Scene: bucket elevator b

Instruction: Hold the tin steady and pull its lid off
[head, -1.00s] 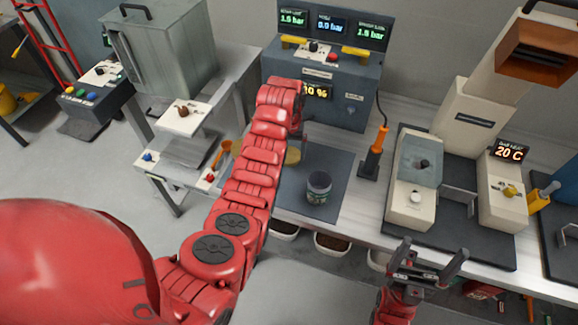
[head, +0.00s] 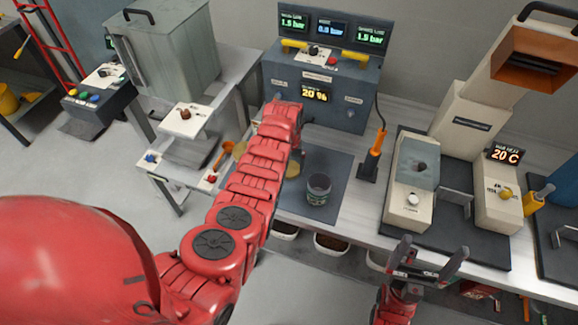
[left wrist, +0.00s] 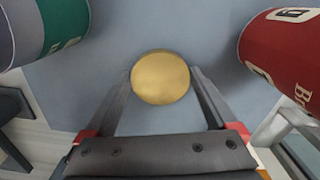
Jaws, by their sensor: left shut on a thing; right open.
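My left gripper (left wrist: 161,80) is shut on a round, gold-topped thing (left wrist: 160,76), with one finger on each side. I look straight down on it and cannot tell whether it is the tin with its lid or the lid alone. In the head view this gold top (head: 293,169) shows just right of my left arm, which hides those fingers. A dark tin with a green label (head: 318,188) stands upright to its right on the grey mat. My right gripper (head: 432,250) is open and empty in front of the bench edge, apart from the tins.
A red lettered tin (left wrist: 292,50) and a green-and-white tin (left wrist: 38,28) flank the gold top in the wrist view. A tan disc (head: 239,150) shows left of my arm. A beige machine (head: 413,180) stands right, a grey console (head: 320,85) behind.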

